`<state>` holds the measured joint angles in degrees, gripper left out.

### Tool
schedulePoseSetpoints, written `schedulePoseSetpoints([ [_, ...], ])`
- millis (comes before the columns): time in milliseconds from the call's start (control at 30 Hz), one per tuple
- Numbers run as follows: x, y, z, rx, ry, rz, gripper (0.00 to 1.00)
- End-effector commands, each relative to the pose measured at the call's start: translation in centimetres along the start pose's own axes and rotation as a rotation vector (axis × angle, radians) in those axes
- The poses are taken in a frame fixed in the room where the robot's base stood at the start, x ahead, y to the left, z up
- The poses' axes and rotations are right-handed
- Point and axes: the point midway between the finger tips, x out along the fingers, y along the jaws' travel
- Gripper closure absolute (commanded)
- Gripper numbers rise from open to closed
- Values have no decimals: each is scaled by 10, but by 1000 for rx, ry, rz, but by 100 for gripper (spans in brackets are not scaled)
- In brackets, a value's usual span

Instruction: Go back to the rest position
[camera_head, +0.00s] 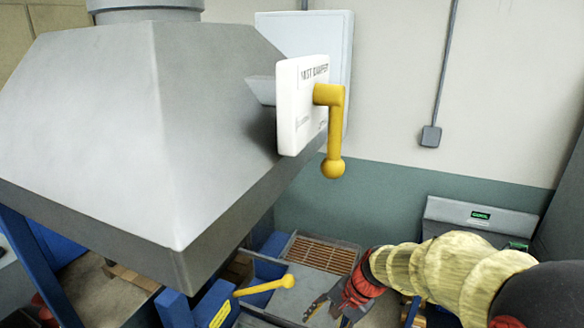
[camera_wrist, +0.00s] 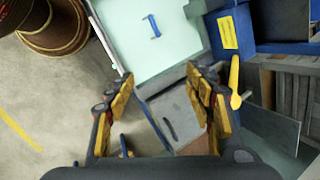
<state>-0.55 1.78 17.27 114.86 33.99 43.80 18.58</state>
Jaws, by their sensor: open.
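My gripper (camera_head: 326,304) shows at the bottom of the head view, at the end of my arm, which comes in from the lower right. In the wrist view both fingers of my gripper (camera_wrist: 162,84) are spread apart with nothing between them. Beyond the gap lie a pale panel with a blue handle (camera_wrist: 152,26) and a grey box (camera_wrist: 176,112). A yellow lever (camera_head: 265,287) is left of my gripper in the head view, apart from it. The lever also shows just right of the right finger in the wrist view (camera_wrist: 235,82).
A large grey hood (camera_head: 150,130) fills the upper left. A white damper plate (camera_head: 301,105) with a yellow handle (camera_head: 333,130) hanging down juts from it. A grey unit with a green display (camera_head: 480,216) stands behind my arm. Brown drums (camera_wrist: 52,28) stand on the floor.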

Motion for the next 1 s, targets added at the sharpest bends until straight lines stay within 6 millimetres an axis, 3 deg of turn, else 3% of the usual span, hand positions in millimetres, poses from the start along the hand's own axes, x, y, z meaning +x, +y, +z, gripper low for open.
schedulePoseSetpoints([
  [300,-17,114,44,-518,110,173,47],
  [600,-16,201,66,-767,273,288,47],
  [800,-7,230,74,-811,408,279,47],
  [1000,-6,235,77,-821,491,241,47],
])
